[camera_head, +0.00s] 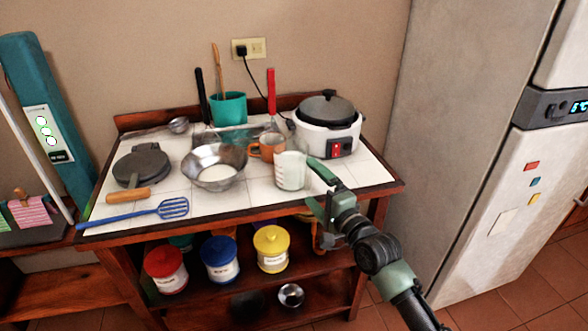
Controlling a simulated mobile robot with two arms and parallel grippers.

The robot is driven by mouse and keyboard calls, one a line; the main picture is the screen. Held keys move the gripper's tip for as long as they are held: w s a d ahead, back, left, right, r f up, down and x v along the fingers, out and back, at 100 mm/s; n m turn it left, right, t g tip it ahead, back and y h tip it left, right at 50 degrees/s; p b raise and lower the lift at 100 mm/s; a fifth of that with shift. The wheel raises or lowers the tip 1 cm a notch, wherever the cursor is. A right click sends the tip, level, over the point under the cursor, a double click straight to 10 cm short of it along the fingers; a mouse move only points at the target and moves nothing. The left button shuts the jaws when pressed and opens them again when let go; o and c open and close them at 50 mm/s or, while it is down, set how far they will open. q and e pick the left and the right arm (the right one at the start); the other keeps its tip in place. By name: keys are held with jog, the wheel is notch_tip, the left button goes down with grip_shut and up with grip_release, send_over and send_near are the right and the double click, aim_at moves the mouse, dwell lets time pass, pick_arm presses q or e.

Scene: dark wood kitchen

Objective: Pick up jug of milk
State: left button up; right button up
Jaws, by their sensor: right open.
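The jug of milk (291,171) is a clear vessel with white contents, upright near the front right of the tiled tabletop. My right gripper (311,181) is open, just to the right of the jug, with its fingers spread and pointing toward it. One fingertip is close to the jug's upper right side; I cannot tell whether it touches. The other finger is lower, near the table's front edge. My left gripper is not in view.
An orange mug (266,146) and a metal bowl (214,160) stand close left of the jug. A white rice cooker (326,138) stands behind it to the right. A blue slotted spatula (140,215) lies at front left. A grey fridge (458,130) rises on the right.

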aim_at(310, 181)
jog(key=x, duration=0.2)
jog(key=shift+w+a+r, duration=0.1)
jog(key=shift+w+a, duration=0.1)
jog(key=shift+w, duration=0.05)
jog(key=shift+w+a, duration=0.15)
jog(key=shift+w, duration=0.15)
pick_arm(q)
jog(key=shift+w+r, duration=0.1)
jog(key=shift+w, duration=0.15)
pick_arm(e)
jog(key=shift+c, duration=0.3)
jog(key=c, duration=1.5)
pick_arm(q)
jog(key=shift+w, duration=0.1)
pick_arm(e)
jog(key=shift+r, duration=0.1)
jog(key=c, duration=0.4)
jog(key=shift+r, duration=0.15)
jog(key=shift+c, duration=0.2)
